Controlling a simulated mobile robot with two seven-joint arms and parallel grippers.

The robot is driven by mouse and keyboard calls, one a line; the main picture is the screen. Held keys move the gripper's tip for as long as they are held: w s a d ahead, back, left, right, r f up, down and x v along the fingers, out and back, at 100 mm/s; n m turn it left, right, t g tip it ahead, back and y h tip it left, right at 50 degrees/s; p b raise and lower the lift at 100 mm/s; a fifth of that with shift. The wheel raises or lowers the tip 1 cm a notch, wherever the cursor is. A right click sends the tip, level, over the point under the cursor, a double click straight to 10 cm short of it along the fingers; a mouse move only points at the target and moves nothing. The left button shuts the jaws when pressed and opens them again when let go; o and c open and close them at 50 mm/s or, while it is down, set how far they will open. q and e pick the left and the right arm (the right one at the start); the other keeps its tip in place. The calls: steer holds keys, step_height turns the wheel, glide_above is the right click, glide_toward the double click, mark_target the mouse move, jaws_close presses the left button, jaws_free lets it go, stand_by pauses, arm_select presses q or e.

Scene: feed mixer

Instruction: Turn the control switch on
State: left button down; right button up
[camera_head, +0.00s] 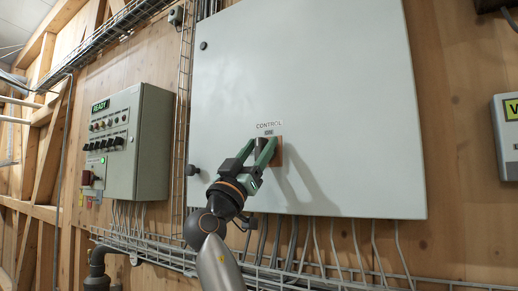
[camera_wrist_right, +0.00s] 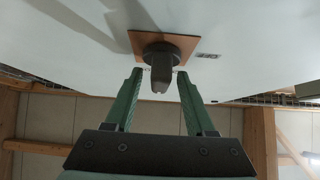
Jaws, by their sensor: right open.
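The control switch (camera_head: 260,145) is a dark rotary knob on a brown square plate (camera_head: 279,152), on the front of a large pale grey cabinet below the label CONTROL. In the right wrist view the knob (camera_wrist_right: 159,70) sticks out from its plate (camera_wrist_right: 183,42). My right gripper (camera_head: 259,146) has green fingers and is open at the switch. In the right wrist view its fingertips (camera_wrist_right: 159,72) stand on either side of the knob, with small gaps visible. Part of the knob is hidden by the fingers in the head view. My left gripper is not in view.
A smaller control box (camera_head: 138,143) with a READY display, buttons and knobs hangs at the left. A wire cable tray (camera_head: 160,250) and several grey cables run below the large cabinet (camera_head: 330,100). A display unit (camera_head: 507,140) is at the right edge.

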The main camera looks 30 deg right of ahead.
steer(key=b+v, duration=0.2)
steer(key=v, duration=0.4)
steer(key=shift+a+f, duration=0.15)
steer(key=shift+f, duration=0.2)
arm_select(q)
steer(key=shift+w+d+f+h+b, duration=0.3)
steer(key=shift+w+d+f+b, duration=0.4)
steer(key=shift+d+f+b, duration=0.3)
arm_select(e)
glide_toward(257, 153)
steer(key=shift+s+a+f, duration=0.2)
steer(key=shift+a+f, duration=0.15)
steer(key=shift+a, duration=0.25)
